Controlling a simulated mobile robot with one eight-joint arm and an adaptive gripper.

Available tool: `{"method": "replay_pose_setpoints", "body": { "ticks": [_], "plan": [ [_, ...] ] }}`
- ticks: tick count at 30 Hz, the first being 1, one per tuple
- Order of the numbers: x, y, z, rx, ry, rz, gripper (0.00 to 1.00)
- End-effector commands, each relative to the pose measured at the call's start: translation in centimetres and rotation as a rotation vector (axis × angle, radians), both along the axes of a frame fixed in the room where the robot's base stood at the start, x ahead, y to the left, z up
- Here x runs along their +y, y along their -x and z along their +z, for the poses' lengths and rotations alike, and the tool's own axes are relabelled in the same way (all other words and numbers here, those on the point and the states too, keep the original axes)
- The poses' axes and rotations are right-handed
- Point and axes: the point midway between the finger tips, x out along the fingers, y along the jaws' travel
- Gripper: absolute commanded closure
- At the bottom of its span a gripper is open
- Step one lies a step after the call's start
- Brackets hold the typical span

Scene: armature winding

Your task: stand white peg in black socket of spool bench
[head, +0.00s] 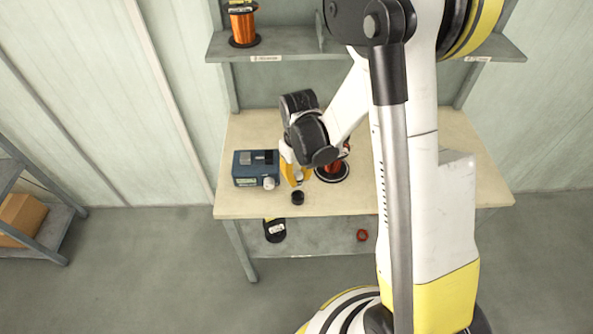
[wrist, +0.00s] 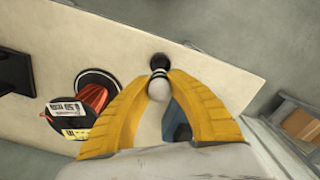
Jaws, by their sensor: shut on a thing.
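My gripper (head: 293,178) is low over the front of the spool bench (head: 340,205), its yellow fingers pointing down. In the wrist view the fingers (wrist: 165,85) are shut on the white peg (wrist: 158,90), whose rounded pale end shows between the tips. The black socket (head: 298,197) sits near the bench's front edge, just in front of the fingertips. In the wrist view the socket (wrist: 159,63) shows right beyond the peg, almost in line with it. The peg's lower end is hidden, so I cannot tell whether it touches the socket.
A blue instrument box (head: 255,167) stands left of my gripper, with a small white round thing (head: 269,183) at its front. A copper-wound spool (head: 333,172) stands close on the right. A shelf (head: 285,50) is above the bench. The bench's front left is clear.

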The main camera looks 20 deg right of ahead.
Motion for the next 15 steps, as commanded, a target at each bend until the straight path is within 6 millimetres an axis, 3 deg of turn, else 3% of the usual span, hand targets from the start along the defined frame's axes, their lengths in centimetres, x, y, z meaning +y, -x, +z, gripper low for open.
{"method": "replay_pose_setpoints", "body": {
  "ticks": [15],
  "plan": [
    [0.0, 0.0, -3.4, 0.000, 0.000, 0.000, 1.00]
  ]
}}
